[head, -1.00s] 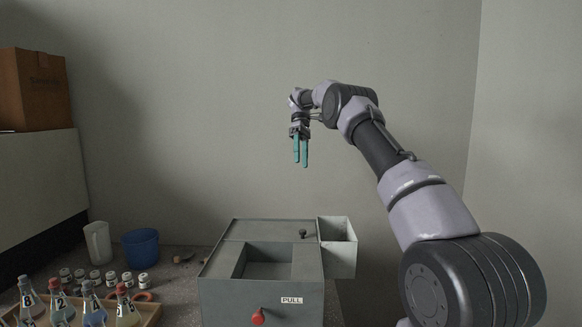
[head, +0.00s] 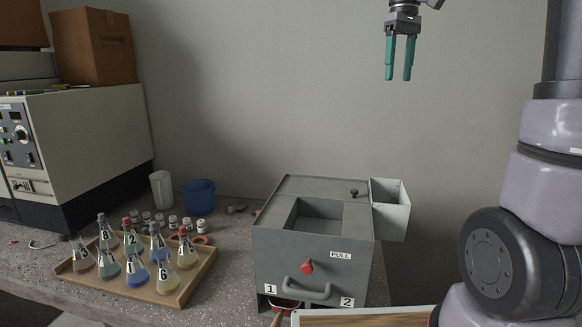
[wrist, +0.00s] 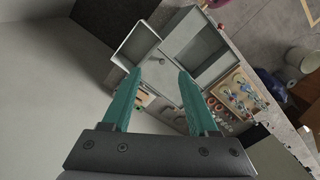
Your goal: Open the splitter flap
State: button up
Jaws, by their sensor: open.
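The splitter is a grey metal box (head: 265,240) on the bench in the head view, with an open rectangular hopper (head: 320,222) in its top. A flat top panel beside the hopper carries a small dark knob (head: 354,192); I cannot tell for sure which panel is the flap. The front has a red knob (head: 307,267), a PULL label and a grey curved handle (head: 308,293). My gripper (head: 398,76) is open and empty, high above the box and to its right, touching nothing. In the wrist view, the box (wrist: 195,50) lies beyond the open fingers (wrist: 160,75).
An open grey bin (head: 392,218) hangs at the box's right side. Left are a wooden tray (head: 172,298) of numbered flasks, small jars, a blue cup (head: 199,197) and a white beaker (head: 162,189). A wood-edged board (head: 365,318) lies at the front. Air around my gripper is clear.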

jog(key=s+a+f+m+t+y, duration=0.1)
jog(key=s+f+m+t, duration=0.25)
jog(key=s, duration=0.55)
jog(key=s+f+m+t+y, duration=0.1)
jog(key=s+f+m+t, duration=0.3)
jog(key=s, duration=0.5)
jog(key=n+g+h, duration=0.2)
jog(key=n+g, duration=0.5)
jog(key=n, duration=0.6)
send_over(355, 190)
notch_tip(355, 190, down, 16)
jog(key=shift+m, duration=0.25)
notch_tip(355, 190, down, 10)
jog(key=shift+f, duration=0.25)
jog(key=shift+c, duration=0.3)
grip_shut()
